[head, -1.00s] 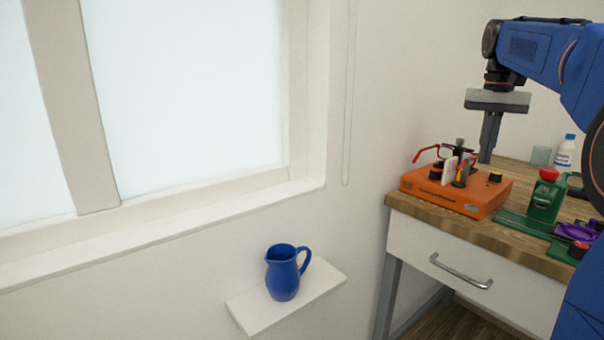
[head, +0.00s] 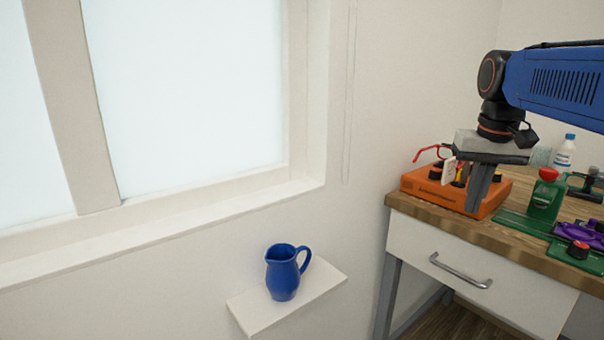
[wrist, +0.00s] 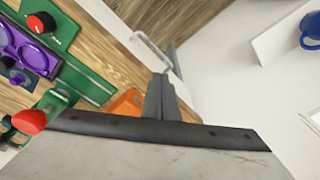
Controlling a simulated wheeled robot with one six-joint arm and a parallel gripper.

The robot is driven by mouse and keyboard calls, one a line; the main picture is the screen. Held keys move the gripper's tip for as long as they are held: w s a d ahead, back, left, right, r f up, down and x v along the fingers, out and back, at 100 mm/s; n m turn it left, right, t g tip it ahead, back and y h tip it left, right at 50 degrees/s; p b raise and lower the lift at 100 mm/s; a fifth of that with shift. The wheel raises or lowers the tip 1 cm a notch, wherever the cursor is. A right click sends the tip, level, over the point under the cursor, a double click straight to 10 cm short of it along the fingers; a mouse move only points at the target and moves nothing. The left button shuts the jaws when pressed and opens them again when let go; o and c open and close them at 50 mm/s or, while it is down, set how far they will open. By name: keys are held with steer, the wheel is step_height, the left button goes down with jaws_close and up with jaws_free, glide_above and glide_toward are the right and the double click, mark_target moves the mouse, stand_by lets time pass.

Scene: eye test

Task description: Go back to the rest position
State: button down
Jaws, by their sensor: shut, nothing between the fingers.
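My gripper (head: 474,208) is shut and empty. In the head view it points down in front of the orange box (head: 425,194), nearer to the camera, and hides part of that box and of the items on it. In the wrist view my shut fingers (wrist: 161,80) stand out past the grey gripper body, with the table's front edge and drawer handle beyond them. The blue arm comes in from the right edge of the head view.
A wooden table (head: 510,240) with a drawer holds a green device (head: 546,198), a purple part (head: 580,232) and a white bottle (head: 564,153). A blue jug (head: 283,275) stands on a small white wall shelf (head: 252,318). The space between shelf and table is free.

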steer(key=s+a+f+n+t, duration=0.1)
steer(key=s+a+f, duration=0.2)
steer(key=s+f, duration=0.6)
steer(key=s+a+f+n+t, duration=0.1)
steer(key=s+a+f, duration=0.3)
steer(key=s+f, duration=0.5)
step_height(320, 180, down, 3)
steer(key=shift+s+f+n+t, duration=0.1)
steer(key=shift+s+n+t, duration=0.25)
steer(key=shift+t, duration=0.15)
steer(key=shift+a, duration=0.1)
